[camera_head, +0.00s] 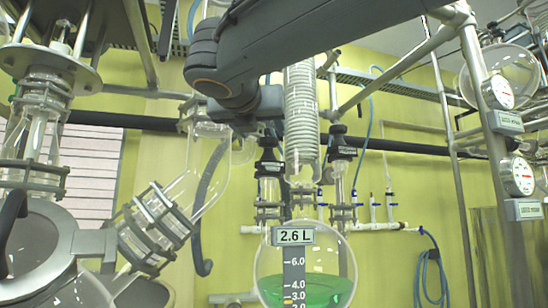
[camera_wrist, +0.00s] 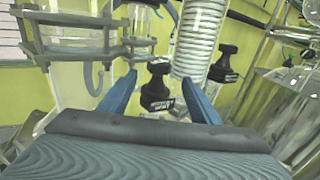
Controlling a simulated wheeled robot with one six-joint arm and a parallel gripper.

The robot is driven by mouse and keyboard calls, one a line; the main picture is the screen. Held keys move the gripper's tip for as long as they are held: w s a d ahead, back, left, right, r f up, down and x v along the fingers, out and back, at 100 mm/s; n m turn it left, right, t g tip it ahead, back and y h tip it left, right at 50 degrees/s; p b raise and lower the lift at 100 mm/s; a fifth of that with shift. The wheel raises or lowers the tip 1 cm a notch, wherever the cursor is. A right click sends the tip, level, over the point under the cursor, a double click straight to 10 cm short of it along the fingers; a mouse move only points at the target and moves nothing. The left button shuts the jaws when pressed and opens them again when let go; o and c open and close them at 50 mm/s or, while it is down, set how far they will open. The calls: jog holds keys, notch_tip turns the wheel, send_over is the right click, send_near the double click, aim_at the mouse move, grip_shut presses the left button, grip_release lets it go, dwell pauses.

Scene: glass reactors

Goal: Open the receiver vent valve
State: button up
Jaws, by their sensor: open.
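Two black valve knobs stand above the round receiver flask (camera_head: 268,262), which holds green liquid and carries a 2.6 L tag (camera_head: 292,236). The left knob (camera_head: 268,166) also shows in the wrist view (camera_wrist: 157,86), with a small label too blurred to read. The right knob (camera_head: 341,146) shows beyond my right finger in the wrist view (camera_wrist: 224,64). I cannot tell from the labels which is the vent valve. My gripper (camera_wrist: 158,80) is open, its two blue fingers apart on either side of the left knob. Contact is not visible. In the head view the fingers are hidden.
A white coiled condenser (camera_head: 301,115) rises between the two knobs, close to my gripper. Clamped glassware (camera_head: 160,225) and a steel frame stand to the left. A metal post (camera_head: 480,110) with gauges (camera_head: 517,176) stands at right.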

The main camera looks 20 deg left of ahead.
aim_at(271, 140)
jog(key=w, duration=0.5)
jog(key=w+a+p, duration=0.1)
jog(key=w, duration=0.2)
jog(key=shift+f, duration=0.2)
jog(key=c, duration=1.1)
jog(key=shift+o, duration=0.2)
jog(key=shift+d+y, duration=0.15)
jog(key=shift+y, duration=0.25)
jog(key=shift+d+r+n+g+y+p, duration=0.15)
jog(key=shift+n+g+y+p, duration=0.15)
jog(key=shift+n+y, duration=0.45)
jog(key=shift+d+n+g+y+p, duration=0.25)
jog(key=shift+n+y, duration=0.3)
jog(key=shift+y, duration=0.3)
jog(key=shift+w+n+g+y+p, duration=0.1)
jog(key=shift+n+g+y+p, duration=0.45)
jog(key=shift+n+y+p, duration=0.55)
